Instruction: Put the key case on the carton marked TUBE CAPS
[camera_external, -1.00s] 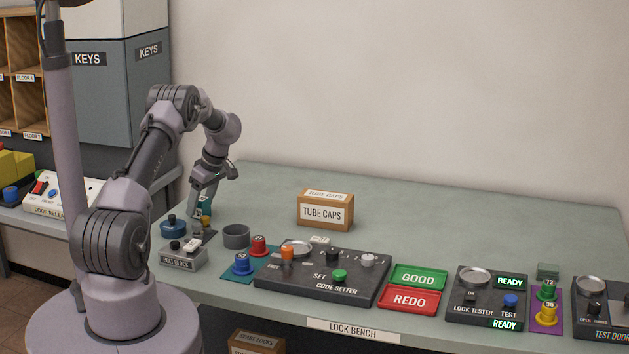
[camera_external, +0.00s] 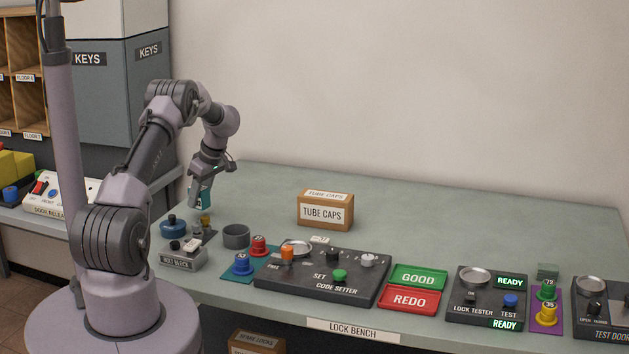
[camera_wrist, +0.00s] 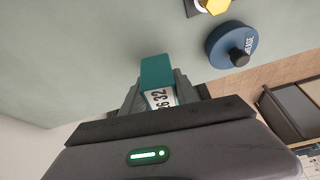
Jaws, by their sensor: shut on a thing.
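My gripper (camera_external: 201,193) is shut on the teal key case (camera_external: 206,199) and holds it over the left end of the bench. In the wrist view the teal case (camera_wrist: 157,73) sits between the two fingers of the gripper (camera_wrist: 160,97), with a white number label partly hidden. The brown carton marked TUBE CAPS (camera_external: 325,213) stands on the bench to the right of my gripper. Its top looks flat and bare apart from a label.
Below the gripper are a blue tin (camera_external: 173,227), a yellow piece (camera_external: 205,220) and the grey bolt block (camera_external: 184,258). A grey cup (camera_external: 236,236) and the code setter (camera_external: 322,276) stand in front of the carton. The bench behind is clear.

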